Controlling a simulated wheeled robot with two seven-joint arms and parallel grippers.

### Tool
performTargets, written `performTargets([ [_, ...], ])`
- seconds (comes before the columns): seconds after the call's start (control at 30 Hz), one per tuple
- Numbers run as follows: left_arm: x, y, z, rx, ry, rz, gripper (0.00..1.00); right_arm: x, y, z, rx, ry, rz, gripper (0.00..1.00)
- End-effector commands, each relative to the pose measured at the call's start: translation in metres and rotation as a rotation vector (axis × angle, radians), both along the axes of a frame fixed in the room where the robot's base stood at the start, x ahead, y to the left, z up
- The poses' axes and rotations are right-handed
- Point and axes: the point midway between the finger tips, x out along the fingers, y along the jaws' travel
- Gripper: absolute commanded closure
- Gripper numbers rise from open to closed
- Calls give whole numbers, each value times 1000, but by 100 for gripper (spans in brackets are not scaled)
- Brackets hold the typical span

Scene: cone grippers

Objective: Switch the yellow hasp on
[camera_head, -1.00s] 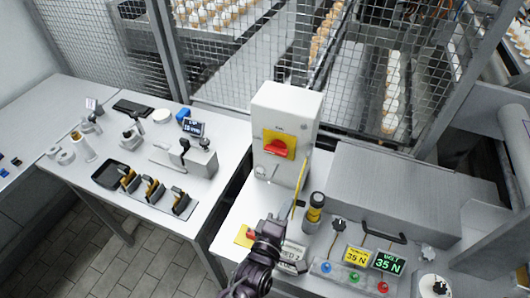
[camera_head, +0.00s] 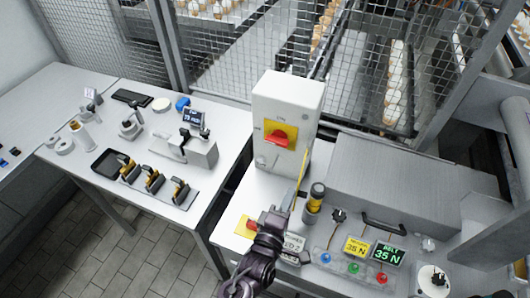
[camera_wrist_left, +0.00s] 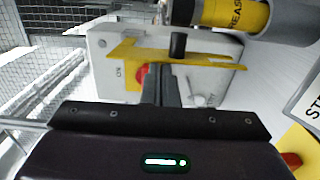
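The yellow hasp (camera_head: 301,176) is a thin upright strip at the right side of the white switch box (camera_head: 287,96). In the left wrist view the hasp (camera_wrist_left: 205,57) spans the middle, with a black peg (camera_wrist_left: 177,45) at its centre. The box carries a red rotary knob (camera_head: 278,139) on a yellow plate, partly hidden behind the hasp in the wrist view. My left gripper (camera_head: 289,198) is in front of the box, at the hasp's lower part. Its fingers (camera_wrist_left: 166,72) are close together, tips at the hasp's edge; I cannot tell whether they pinch it. My right gripper is not seen.
A yellow-and-black grease can (camera_head: 314,203) stands just right of the hasp. A control panel with buttons and displays (camera_head: 388,257) is further right. A yellow piece with a red button (camera_head: 246,227) lies left of my wrist. Wire mesh (camera_head: 240,60) closes the back.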

Motion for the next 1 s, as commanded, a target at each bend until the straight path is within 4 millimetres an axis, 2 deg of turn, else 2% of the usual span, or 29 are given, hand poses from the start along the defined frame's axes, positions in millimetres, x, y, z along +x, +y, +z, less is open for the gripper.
performTargets([
  [0.03,-13,-8,-6,-3,14,-30,100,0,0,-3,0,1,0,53],
  [0.07,-16,-6,-7,-3,15,-30,100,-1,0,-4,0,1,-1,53],
  [0.3,-46,21,-6,-5,10,-15,100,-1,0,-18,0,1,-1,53],
  [0.47,-60,34,-4,-5,7,-8,100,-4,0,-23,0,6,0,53],
  [1.0,-64,39,-1,-6,2,-3,100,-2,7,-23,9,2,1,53],
])
